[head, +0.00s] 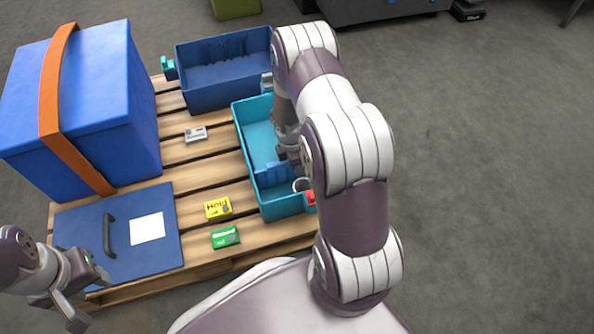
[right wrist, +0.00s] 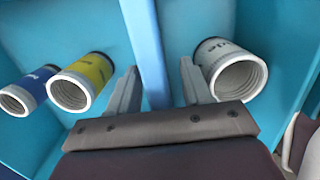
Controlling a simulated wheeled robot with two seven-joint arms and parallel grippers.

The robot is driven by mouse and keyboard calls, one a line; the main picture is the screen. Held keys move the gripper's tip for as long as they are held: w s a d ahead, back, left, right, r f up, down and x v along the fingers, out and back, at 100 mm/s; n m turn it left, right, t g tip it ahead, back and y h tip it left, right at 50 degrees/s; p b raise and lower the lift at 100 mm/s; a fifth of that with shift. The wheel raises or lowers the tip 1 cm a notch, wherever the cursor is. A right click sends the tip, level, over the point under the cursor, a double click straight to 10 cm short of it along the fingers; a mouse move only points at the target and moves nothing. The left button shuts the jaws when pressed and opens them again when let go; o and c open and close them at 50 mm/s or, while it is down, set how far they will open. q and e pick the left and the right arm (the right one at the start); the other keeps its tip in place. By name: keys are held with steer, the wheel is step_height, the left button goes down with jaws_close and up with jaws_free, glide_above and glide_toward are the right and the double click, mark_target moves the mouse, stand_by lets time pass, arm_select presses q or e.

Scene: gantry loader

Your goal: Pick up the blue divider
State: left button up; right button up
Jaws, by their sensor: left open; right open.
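The blue divider (right wrist: 147,50) stands across the inside of the teal bin (right wrist: 80,22). It also shows in the head view (head: 268,170), partly hidden by my right arm. My right gripper (right wrist: 158,75) is open over the bin, with one finger on each side of the divider. Whether either finger touches it I cannot tell. In the head view the right gripper (head: 288,155) is mostly hidden by its own arm. My left gripper (head: 88,300) is open and empty at the lower left, near the blue lid (head: 85,225).
A white container (right wrist: 235,70) lies right of the divider; yellow (right wrist: 80,82) and blue (right wrist: 28,90) ones lie left. The pallet (head: 200,180) also bears a dark blue bin (head: 215,90), a strapped blue box (head: 110,100), and yellow (head: 218,207) and green (head: 225,237) packs.

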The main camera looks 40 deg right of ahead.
jaws_close()
steer(key=shift+r, duration=0.15)
